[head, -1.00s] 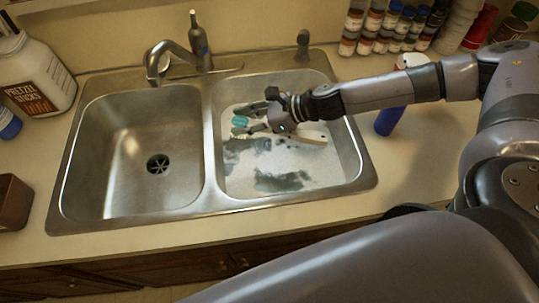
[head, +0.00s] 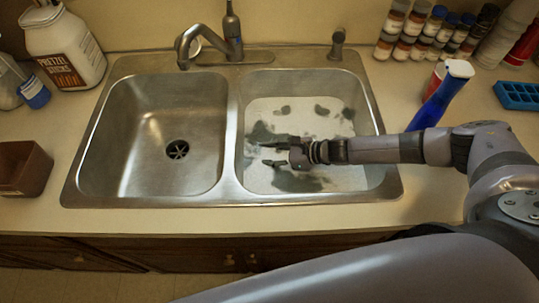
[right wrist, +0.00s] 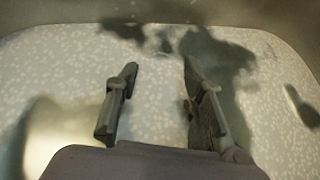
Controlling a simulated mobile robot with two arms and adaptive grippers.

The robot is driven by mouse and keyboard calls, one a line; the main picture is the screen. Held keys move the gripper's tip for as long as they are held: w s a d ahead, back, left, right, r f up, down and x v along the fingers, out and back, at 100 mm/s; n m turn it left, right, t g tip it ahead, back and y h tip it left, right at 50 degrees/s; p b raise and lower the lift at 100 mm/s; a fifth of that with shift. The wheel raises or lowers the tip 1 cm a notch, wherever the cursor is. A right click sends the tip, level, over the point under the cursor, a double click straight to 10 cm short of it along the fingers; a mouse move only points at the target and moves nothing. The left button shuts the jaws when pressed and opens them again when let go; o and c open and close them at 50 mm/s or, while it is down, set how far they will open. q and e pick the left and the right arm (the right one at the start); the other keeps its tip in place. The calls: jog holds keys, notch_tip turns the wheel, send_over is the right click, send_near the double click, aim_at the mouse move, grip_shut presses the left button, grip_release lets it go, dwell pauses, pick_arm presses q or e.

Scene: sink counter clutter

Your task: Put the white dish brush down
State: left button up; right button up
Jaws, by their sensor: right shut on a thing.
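My right gripper (head: 270,155) is low inside the right sink basin (head: 392,185), over its pale speckled floor. Its dark fingers point left and stand apart in the head view. In the right wrist view the fingers (right wrist: 160,95) also stand apart, with the pale floor showing between them. I cannot make out the white dish brush in either view now, and I cannot tell whether something pale is between the fingers. My left gripper is out of view.
The left basin (head: 140,150) is empty, with a dark drain. The faucet (head: 190,45) stands behind the divider. A brown box (head: 22,170) is at left.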

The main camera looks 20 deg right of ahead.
jog(key=shift+f, duration=0.3)
jog(key=shift+f, duration=0.2)
jog(key=o, duration=1.2)
